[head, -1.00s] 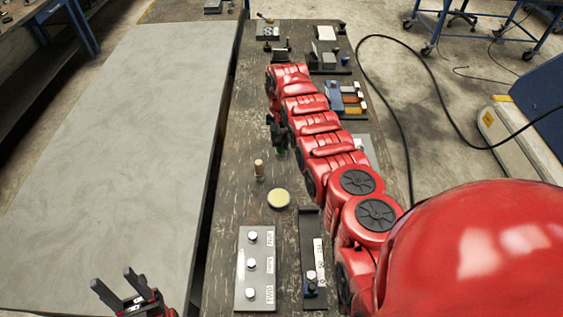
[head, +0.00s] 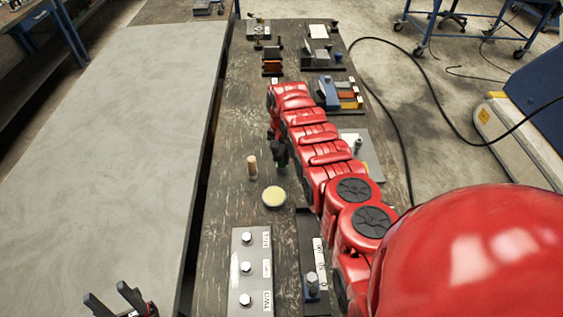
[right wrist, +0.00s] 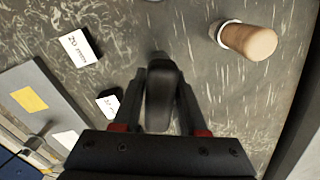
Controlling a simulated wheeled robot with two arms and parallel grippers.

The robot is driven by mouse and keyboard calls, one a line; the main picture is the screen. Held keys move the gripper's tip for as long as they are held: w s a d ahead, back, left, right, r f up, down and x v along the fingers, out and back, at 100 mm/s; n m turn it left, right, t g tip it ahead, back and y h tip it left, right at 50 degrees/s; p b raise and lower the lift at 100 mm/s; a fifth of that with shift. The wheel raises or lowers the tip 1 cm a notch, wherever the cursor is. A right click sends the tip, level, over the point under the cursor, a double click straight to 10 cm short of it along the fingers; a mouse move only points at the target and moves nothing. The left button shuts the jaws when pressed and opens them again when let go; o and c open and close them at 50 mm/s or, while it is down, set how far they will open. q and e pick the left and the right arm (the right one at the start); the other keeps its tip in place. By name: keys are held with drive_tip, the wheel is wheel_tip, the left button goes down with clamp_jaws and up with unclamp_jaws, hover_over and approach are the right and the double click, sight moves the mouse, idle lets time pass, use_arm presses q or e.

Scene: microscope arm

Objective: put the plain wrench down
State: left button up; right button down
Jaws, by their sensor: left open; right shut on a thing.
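My right gripper (head: 279,154) is low over the long dark bench, beyond and to the right of a wooden peg. In the right wrist view it (right wrist: 161,95) is shut on a dark, smooth, rounded thing, which I take to be the plain wrench (right wrist: 162,92). I see it nearly end-on, so its length and shape are hidden. The gap between it and the bench top is unclear. My left gripper (head: 118,300) is open and empty at the lower left, over the grey table's near part.
The wooden peg (head: 252,168) stands upright near the right gripper; a yellow-topped disc (head: 273,197) lies nearer. White labels (right wrist: 79,47) lie on the bench in the wrist view. A plate with several knobs (head: 249,270) is at the near end. The grey table (head: 120,150) is clear.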

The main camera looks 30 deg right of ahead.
drive_tip(key=shift+r, duration=0.1)
drive_tip(key=c, duration=0.9)
unclamp_jaws()
drive_tip(key=o, duration=0.5)
drive_tip(key=shift+c, duration=0.2)
